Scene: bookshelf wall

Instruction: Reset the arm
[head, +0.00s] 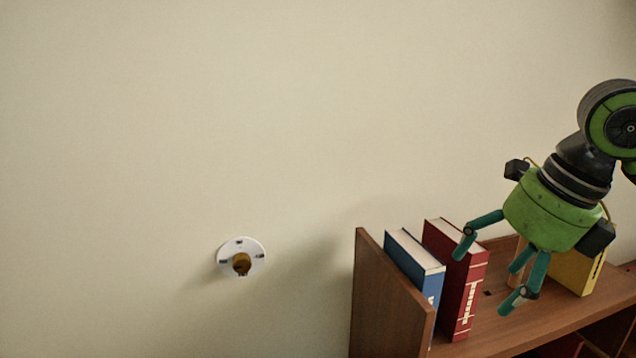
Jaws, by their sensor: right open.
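My right arm comes in from the right edge. Its green gripper (484,280) with teal fingers hangs tilted down over the bookshelf (392,292). The fingers are spread open with nothing held between them. One finger overlaps the upper part of the red book (466,285) in the picture; I cannot tell whether they touch. My left gripper is not in view.
A blue book (412,262) stands upright beside the red one, near the shelf's left side panel. A yellow book (577,272) is farther right, partly hidden behind my gripper. A round white wall fixture (225,260) is at left. The wall space above is clear.

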